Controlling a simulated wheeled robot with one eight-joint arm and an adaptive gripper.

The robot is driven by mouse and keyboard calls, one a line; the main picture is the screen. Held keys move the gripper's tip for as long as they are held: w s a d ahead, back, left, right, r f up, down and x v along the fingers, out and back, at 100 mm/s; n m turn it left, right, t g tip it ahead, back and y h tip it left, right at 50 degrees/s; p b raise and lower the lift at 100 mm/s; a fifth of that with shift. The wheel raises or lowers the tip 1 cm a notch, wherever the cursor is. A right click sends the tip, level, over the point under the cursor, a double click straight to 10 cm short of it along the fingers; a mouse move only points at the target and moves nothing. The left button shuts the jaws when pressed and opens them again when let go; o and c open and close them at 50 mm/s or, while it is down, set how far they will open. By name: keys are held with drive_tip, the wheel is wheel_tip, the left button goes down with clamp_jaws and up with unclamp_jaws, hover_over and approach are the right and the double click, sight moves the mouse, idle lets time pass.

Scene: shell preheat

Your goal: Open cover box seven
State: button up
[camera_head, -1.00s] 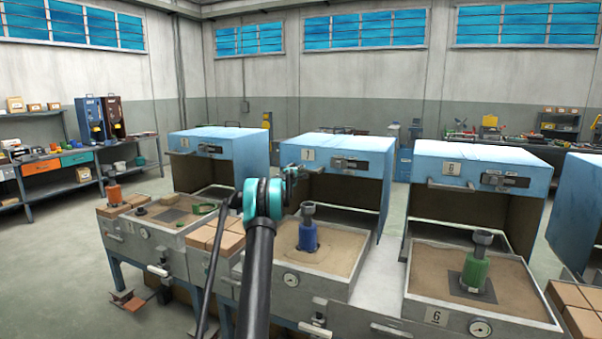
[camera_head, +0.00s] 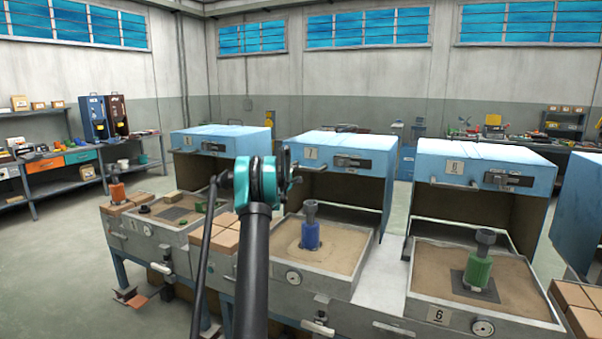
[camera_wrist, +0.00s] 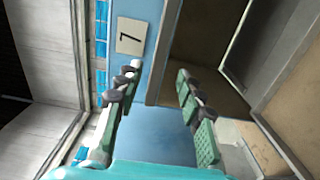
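Cover box seven (camera_head: 322,143) is a blue box cover with a "7" label and a dark latch on its front. It stands raised over its sand tray (camera_head: 347,281), with the dark inside showing below the front panel. The label also shows in the wrist view (camera_wrist: 131,36). A blue part (camera_head: 310,236) with a grey top stands upright in the sand. My gripper (camera_wrist: 158,75) is open, its two green-padded fingers apart near the cover's blue front. I see no object clearly held between them. In the head view my own arm hides most of the gripper.
Raised blue cover six (camera_head: 455,168) stands to the right, with a green part (camera_head: 478,268) in its tray. Another raised cover (camera_head: 200,143) stands to the left. Tan bricks (camera_head: 222,239) lie beside tray seven. A pale strip separates trays seven and six.

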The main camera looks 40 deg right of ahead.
drive_tip(key=v, duration=0.3)
drive_tip(key=shift+s+a, duration=0.2)
drive_tip(key=shift+a, duration=0.1)
idle(0.3)
drive_tip(key=s+a+f+m+y, duration=0.1)
drive_tip(key=s+a+y, duration=0.15)
drive_tip(key=a, duration=0.85)
drive_tip(key=s+a+f+m+y, duration=0.1)
drive_tip(key=s+a+m, duration=0.15)
drive_tip(key=a, duration=0.85)
drive_tip(key=s+a+f+m+y, duration=0.15)
drive_tip(key=s+a, duration=0.25)
drive_tip(key=a, duration=0.6)
drive_tip(key=s+a+f+g+y, duration=0.1)
drive_tip(key=s+a+f+y, duration=0.3)
drive_tip(key=s+a, duration=0.6)
drive_tip(key=s+a+f+y, duration=0.3)
drive_tip(key=s+a+f, duration=0.5)
drive_tip(key=a, duration=0.7)
drive_tip(key=s+a+f+g+y, duration=0.1)
drive_tip(key=s+a+f+y, duration=0.3)
drive_tip(key=s+a, duration=0.8)
wheel_tip(320, 180, down, 2)
drive_tip(key=shift+a+n+g+y, duration=0.3)
drive_tip(key=shift+a, duration=0.15)
drive_tip(key=shift+s+d, duration=0.1)
drive_tip(key=shift+s, duration=0.05)
drive_tip(key=shift+c, duration=0.5)
